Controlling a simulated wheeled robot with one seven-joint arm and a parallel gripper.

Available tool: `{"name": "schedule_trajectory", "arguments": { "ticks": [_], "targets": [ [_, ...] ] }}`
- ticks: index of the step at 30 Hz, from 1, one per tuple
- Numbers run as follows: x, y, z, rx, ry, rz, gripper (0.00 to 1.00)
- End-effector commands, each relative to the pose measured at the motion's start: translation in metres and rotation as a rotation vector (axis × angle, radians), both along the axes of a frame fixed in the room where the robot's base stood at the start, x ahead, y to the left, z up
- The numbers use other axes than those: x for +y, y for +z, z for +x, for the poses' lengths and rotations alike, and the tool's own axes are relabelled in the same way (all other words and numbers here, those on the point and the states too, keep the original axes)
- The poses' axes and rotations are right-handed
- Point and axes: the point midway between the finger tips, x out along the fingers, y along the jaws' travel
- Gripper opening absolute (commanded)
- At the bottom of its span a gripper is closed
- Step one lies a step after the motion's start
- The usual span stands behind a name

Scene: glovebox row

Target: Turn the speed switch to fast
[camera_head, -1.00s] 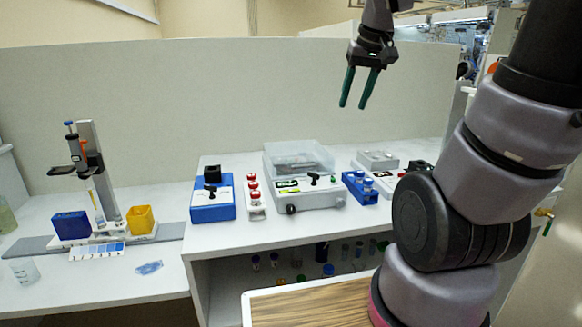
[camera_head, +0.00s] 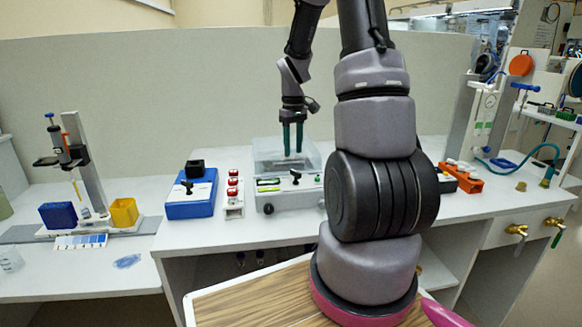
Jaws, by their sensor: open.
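My gripper (camera_head: 292,152) is open and empty, with its two green fingers pointing down. In the picture it overlaps the clear lid of the grey device (camera_head: 286,190); I cannot tell how far above or in front it is. This device has a black lever switch (camera_head: 295,175) and a green-marked panel on its front. A blue box (camera_head: 192,203) to the left carries another black lever (camera_head: 187,186) on its white top. I cannot read which lever is the speed switch or its setting.
A white strip with several red buttons (camera_head: 233,193) stands between the two devices. My arm hides the bench right of the grey device. An orange rack (camera_head: 464,180) lies farther right. A stand with blue and yellow bins (camera_head: 123,212) is at left.

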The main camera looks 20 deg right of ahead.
Motion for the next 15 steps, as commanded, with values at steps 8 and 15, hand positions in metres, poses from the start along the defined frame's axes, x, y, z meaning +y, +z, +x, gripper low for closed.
{"name": "schedule_trajectory", "arguments": {
  "ticks": [8,15],
  "targets": [
    [0.0,-0.051,-0.001,0.003,-0.001,0.0,0.45],
    [0.0,-0.069,-0.001,0.001,-0.001,0.0,0.45]
  ]
}}
